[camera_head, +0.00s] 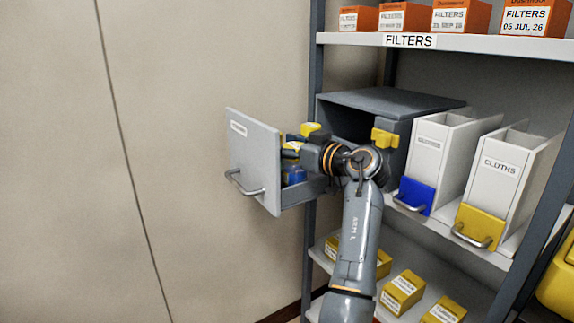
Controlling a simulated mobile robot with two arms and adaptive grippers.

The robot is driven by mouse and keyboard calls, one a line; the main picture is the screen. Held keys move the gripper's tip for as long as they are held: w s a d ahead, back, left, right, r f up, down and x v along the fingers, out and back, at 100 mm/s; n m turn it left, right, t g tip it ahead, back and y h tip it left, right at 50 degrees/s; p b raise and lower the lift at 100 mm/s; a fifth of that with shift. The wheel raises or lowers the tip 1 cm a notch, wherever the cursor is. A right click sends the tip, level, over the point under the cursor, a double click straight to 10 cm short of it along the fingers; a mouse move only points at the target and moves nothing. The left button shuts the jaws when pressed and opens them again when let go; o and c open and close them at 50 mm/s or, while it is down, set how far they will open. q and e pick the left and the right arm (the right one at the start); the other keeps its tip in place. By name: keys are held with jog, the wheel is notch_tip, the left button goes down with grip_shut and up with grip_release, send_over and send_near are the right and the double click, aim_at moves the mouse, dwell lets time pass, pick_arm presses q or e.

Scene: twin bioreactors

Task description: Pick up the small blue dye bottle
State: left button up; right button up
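A small blue object (293,175), which looks like the dye bottle, sits inside a pulled-out drawer (253,160) with a pale front and a metal handle. My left gripper (293,149) reaches into the drawer from the right, with its yellow-tipped end directly above and against the blue object in the picture. The gripper and the drawer front hide most of the bottle. I cannot tell whether the fingers are closed on it. My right gripper is not in view.
The drawer belongs to a dark grey cabinet (390,101) on a shelf rack. White bins with a blue (417,194) and a yellow (482,223) front stand right of it. Orange filter boxes (461,16) are above, yellow boxes (403,288) below. A bare wall fills the left.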

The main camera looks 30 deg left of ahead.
pick_arm(q)
jog(key=shift+d, duration=0.15)
jog(key=shift+c, duration=1.1)
grip_shut()
